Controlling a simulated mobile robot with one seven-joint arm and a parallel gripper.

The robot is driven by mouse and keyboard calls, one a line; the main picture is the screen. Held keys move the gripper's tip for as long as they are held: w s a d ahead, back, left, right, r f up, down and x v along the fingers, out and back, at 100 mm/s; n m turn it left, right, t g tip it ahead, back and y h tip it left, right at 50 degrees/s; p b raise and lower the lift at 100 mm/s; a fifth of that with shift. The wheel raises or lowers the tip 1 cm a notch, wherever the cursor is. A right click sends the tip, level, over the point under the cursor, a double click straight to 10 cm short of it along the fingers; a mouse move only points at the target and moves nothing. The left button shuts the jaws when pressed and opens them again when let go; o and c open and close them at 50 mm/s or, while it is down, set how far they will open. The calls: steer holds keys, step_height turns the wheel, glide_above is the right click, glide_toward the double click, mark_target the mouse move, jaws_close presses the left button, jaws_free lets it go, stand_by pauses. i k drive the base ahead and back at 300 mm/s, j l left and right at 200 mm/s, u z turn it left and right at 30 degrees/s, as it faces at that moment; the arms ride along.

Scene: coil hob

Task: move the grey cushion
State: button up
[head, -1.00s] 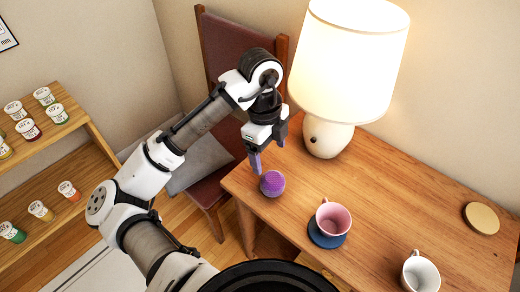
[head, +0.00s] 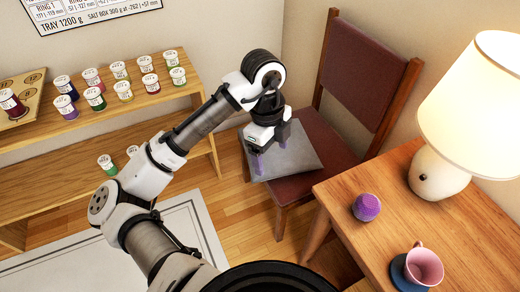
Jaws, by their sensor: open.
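The grey cushion (head: 292,153) lies on the seat of the brown chair (head: 318,150), towards its left side. My gripper (head: 271,161) points down over the cushion's left part in the head view, with its purple fingers apart and nothing seen between them. The gripper and wrist hide part of the cushion's left and upper area. I cannot tell whether the fingertips touch the cushion.
A wooden table (head: 350,225) stands right of the chair, holding a purple ball (head: 366,207), a pink cup (head: 424,265) on a blue saucer and a lit lamp (head: 437,170). A shelf (head: 140,105) with several small jars stands left. Floor (head: 240,215) shows between.

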mark_target(300, 157)
steer(key=i+j+u, duration=0.35)
steer(key=i+j, duration=0.4)
steer(key=j, duration=0.1)
